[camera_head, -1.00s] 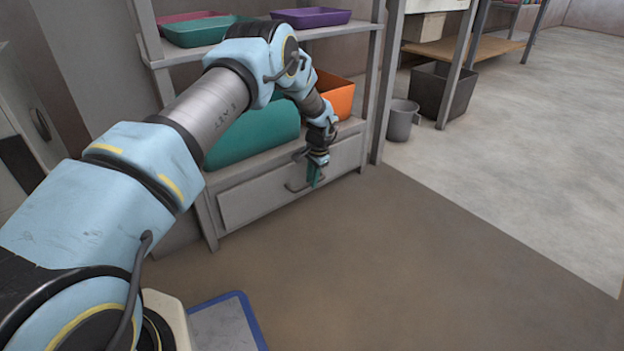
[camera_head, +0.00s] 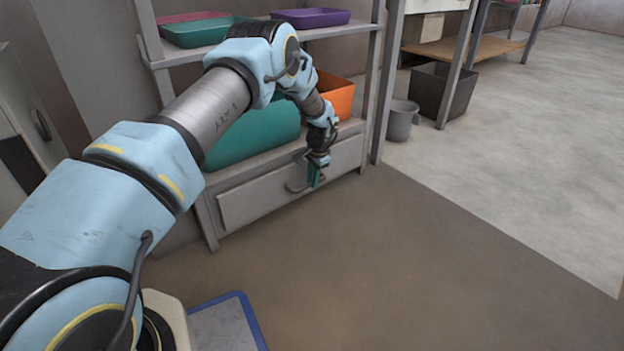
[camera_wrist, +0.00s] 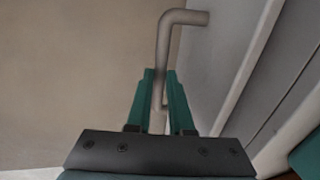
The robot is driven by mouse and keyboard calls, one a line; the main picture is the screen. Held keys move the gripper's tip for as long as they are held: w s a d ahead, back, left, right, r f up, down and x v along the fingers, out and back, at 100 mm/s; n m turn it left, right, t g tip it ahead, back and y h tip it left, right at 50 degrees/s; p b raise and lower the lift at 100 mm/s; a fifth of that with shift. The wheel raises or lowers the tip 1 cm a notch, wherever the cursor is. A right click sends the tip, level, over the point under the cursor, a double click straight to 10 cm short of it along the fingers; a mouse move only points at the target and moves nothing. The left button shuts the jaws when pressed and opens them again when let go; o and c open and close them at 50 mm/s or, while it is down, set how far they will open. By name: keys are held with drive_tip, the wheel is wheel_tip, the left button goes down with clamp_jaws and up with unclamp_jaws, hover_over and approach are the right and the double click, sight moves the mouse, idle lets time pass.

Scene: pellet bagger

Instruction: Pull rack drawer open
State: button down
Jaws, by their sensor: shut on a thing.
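The rack drawer (camera_head: 262,197) has a grey front panel low in the rack and looks shut or nearly shut. Its bent grey bar handle (camera_head: 294,187) stands out from the middle of the front. My gripper (camera_head: 314,181) is at the handle. In the wrist view the handle (camera_wrist: 168,45) runs down between the green fingers of my gripper (camera_wrist: 159,100), which are closed around the bar. The lower end of the handle is hidden by the fingers.
The rack (camera_head: 362,75) holds a teal bin (camera_head: 262,135) and an orange bin (camera_head: 338,95) above the drawer, with shallow trays (camera_head: 310,17) higher up. A grey bucket (camera_head: 400,122) and a dark bin (camera_head: 441,90) stand to the right. The floor before the drawer is clear.

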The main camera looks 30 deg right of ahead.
drive_tip(key=s+d+p, duration=0.2)
drive_tip(key=s+p, duration=0.2)
drive_tip(key=s, duration=1)
drive_tip(key=s+d+p, duration=0.3)
drive_tip(key=s+p, duration=0.2)
drive_tip(key=s, duration=1)
drive_tip(key=shift+s+d, duration=0.2)
drive_tip(key=shift+d, duration=0.1)
drive_tip(key=c, duration=0.8)
unclamp_jaws()
drive_tip(key=shift+d+r+p, duration=0.1)
drive_tip(key=shift+p, duration=0.2)
drive_tip(key=r+p, duration=0.1)
drive_tip(key=r, duration=0.2)
drive_tip(key=s+r+p, duration=0.1)
drive_tip(key=r, duration=0.3)
drive_tip(key=s+r+p, duration=0.1)
drive_tip(key=r, duration=0.2)
drive_tip(key=shift+d+r, duration=0.15)
drive_tip(key=shift+r, duration=0.05)
